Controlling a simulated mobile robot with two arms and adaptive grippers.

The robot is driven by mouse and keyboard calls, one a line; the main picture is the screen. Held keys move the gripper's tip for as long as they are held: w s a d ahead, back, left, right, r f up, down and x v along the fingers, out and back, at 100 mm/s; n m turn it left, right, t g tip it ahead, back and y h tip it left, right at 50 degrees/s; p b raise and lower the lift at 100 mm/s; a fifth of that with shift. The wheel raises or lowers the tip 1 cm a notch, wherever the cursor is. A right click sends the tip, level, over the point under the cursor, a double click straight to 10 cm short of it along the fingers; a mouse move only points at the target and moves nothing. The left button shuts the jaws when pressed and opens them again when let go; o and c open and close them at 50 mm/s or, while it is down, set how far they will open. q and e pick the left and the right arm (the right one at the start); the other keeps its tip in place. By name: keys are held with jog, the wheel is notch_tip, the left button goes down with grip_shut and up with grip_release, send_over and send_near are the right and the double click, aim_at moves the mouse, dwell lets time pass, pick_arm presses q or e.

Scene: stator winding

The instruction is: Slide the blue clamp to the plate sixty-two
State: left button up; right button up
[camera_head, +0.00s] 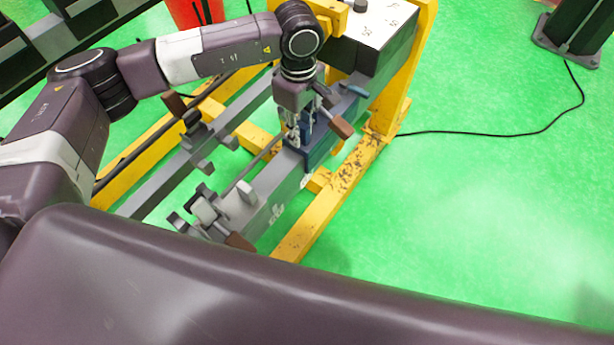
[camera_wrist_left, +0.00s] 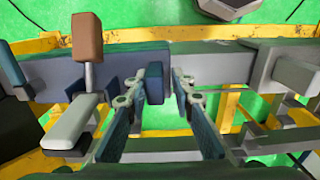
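The blue clamp (camera_head: 322,143) sits on the grey beam, partly hidden by my left gripper in the head view. In the left wrist view its blue body (camera_wrist_left: 60,72) spans the left part of the beam, with a brown-ended handle (camera_wrist_left: 88,40). My left gripper (camera_head: 297,138) points down at the clamp. In the left wrist view its fingertips (camera_wrist_left: 167,78) are apart, with a gap between them. A small blue upright part (camera_wrist_left: 155,84) stands close to the left fingertip; contact cannot be told. A white marking (camera_head: 277,213) on the beam is too small to read surely as sixty-two.
A grey clamp (camera_head: 205,209) with a brown handle stands on the near part of the beam. A white-topped box (camera_head: 375,30) is at the far end. The yellow frame (camera_head: 335,205) surrounds the beams. Green floor on the right is open, crossed by a black cable (camera_head: 480,133).

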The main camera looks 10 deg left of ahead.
pick_arm(q)
jog(key=s, duration=0.1)
jog(key=s+a, duration=0.1)
jog(key=s, duration=0.1)
jog(key=shift+s+a, duration=0.5)
jog(key=shift+s, duration=0.45)
jog(key=shift+s+a, duration=0.35)
jog(key=shift+s, duration=0.45)
jog(key=shift+s+a, duration=0.3)
jog(key=shift+s, duration=0.45)
jog(key=shift+s+a+b, duration=0.2)
jog(key=shift+s+b, duration=0.2)
jog(key=shift+s, duration=0.1)
jog(key=shift+w+d+b, duration=0.1)
jog(key=shift+w+b, duration=0.15)
jog(key=shift+b, duration=0.3)
jog(key=shift+o, duration=1.3)
